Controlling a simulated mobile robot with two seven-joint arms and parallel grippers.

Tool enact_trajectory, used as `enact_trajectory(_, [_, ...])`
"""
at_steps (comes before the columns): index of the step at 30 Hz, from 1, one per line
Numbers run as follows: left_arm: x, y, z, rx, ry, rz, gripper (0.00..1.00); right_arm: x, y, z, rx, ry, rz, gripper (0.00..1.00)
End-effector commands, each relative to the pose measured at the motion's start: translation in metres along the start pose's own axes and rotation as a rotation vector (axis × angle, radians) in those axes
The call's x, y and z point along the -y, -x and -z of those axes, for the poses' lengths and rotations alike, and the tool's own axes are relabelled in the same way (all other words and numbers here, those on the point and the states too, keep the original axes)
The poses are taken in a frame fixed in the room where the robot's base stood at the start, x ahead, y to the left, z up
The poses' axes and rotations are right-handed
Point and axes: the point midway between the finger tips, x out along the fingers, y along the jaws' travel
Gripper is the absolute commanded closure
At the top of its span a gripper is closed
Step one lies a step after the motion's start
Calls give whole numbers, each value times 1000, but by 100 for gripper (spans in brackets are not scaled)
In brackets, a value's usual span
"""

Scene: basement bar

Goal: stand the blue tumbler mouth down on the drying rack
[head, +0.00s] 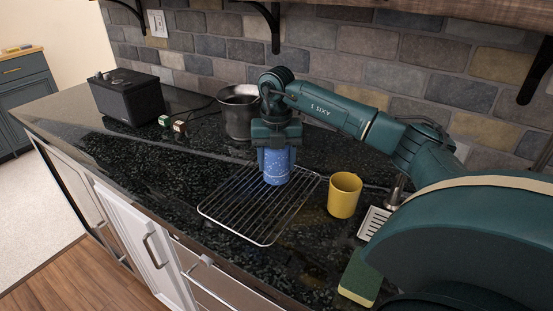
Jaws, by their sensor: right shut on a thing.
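The blue speckled tumbler (277,168) is upright in line, at the far part of the wire drying rack (235,211). My right gripper (276,150) points down from above and is shut on the upper part of the tumbler. The tumbler's lower end is at or just above the rack wires; I cannot tell whether it touches. Its upper end is hidden by the gripper, so I cannot tell which way the mouth faces. The near part of the rack is bare. My left gripper is not in view.
A yellow cup (344,195) stands right of the rack. A dark metal bucket (238,112) is behind it. A sponge (359,278) lies at the front right. The counter left of the rack is clear.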

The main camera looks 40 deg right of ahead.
Motion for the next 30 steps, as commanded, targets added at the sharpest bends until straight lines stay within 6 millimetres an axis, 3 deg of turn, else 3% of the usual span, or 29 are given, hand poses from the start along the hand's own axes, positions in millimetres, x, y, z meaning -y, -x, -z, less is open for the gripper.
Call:
enact_trajectory(4, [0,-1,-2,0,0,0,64,0,-3,0,0,0,0,68])
enact_trajectory(5, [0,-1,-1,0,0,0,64,0,-3,0,1,0,-1,43])
enact_trajectory(14, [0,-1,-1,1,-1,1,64,0,-3,0,0,0,0,20])
enact_trajectory(23, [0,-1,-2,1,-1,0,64,0,-3,0,0,0,0,20])
enact_trajectory(30, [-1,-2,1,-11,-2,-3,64,-1,38,-1,5,0,-5,20])
